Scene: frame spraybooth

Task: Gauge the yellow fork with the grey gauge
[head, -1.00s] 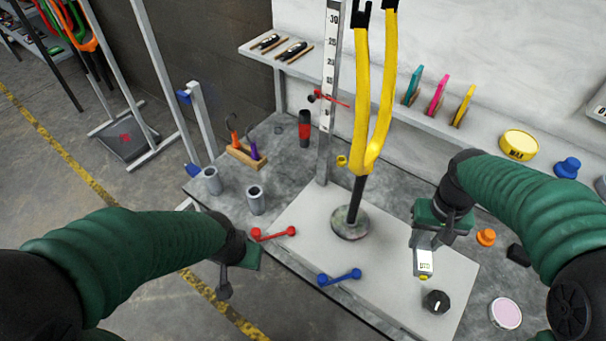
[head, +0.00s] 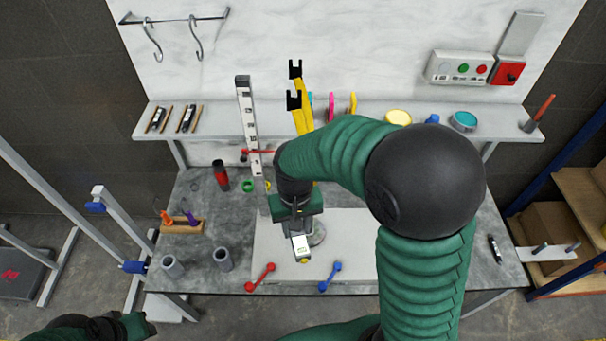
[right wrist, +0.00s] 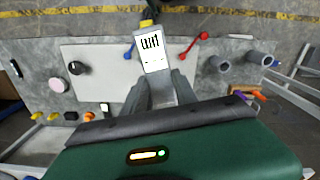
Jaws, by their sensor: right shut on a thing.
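The yellow fork (head: 303,119) stands upright on its round stand (head: 317,234) on the pale plate; my right arm hides its middle. My right gripper (head: 296,222) is in front of the fork at the plate, shut on the grey gauge (head: 300,247). In the right wrist view the gauge (right wrist: 153,56) sits between the fingers (right wrist: 160,92), its display facing the camera and its yellow tip pointing away; the fork is not seen there. My left gripper (head: 138,326) is low at the bottom left, empty-looking, its jaws unclear.
A ruler post (head: 249,125) with a red pointer stands left of the fork. A red double-ended piece (head: 260,278) and a blue one (head: 330,277) lie at the plate's front. Grey cups (head: 222,259) and a tool block (head: 182,225) stand left. A shelf (head: 225,129) runs behind.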

